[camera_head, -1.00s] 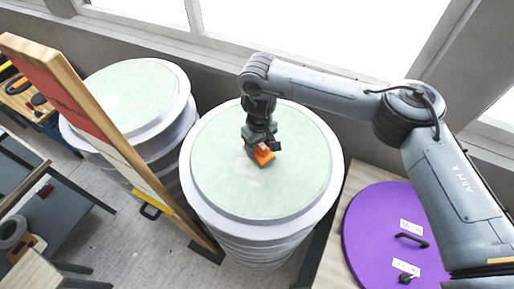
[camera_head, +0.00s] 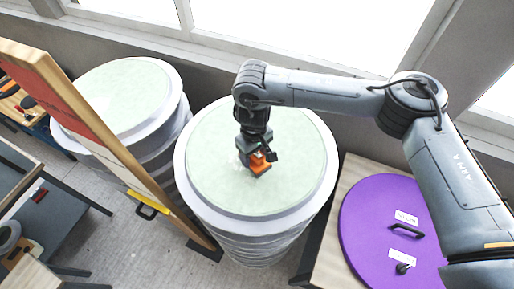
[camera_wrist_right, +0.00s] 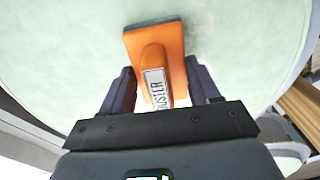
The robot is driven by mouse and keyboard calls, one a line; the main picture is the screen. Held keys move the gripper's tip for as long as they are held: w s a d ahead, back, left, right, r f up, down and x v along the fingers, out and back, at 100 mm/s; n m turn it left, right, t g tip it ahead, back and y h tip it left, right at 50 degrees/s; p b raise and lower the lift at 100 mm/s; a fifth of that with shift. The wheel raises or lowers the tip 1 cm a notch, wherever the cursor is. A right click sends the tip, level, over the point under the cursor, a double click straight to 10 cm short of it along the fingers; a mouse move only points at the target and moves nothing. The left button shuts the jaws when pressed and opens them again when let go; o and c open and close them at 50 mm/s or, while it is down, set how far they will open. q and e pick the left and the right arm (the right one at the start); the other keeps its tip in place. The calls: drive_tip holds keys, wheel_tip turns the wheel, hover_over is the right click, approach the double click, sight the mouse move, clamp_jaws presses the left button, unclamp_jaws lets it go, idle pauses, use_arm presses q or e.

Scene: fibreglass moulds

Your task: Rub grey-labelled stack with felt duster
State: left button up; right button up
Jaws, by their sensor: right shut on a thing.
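My right gripper (camera_head: 257,156) is shut on the orange felt duster (camera_head: 259,169). In the right wrist view the duster (camera_wrist_right: 157,55) sits between the two dark fingers (camera_wrist_right: 160,92), and its white label reads "DUSTER". The duster is at the pale green top of the middle round stack (camera_head: 215,185); whether its felt face touches the surface cannot be made out. A second stack (camera_head: 125,95) with a similar green top stands to the left. No grey label shows on either stack. My left gripper is not in view.
A purple round lid (camera_head: 375,235) with black handles and white labels lies on a wooden table at right. Windows line the back wall. A workbench is at far left.

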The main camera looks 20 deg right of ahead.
drive_tip(key=shift+s+a, duration=1.4)
drive_tip(key=shift+a, duration=0.2)
drive_tip(key=shift+s+a, duration=1.35)
drive_tip(key=shift+a, duration=0.2)
drive_tip(key=shift+r, duration=0.15)
drive_tip(key=shift+r, duration=2.95)
drive_tip(key=shift+r, duration=1.5)
drive_tip(key=shift+f, duration=0.1)
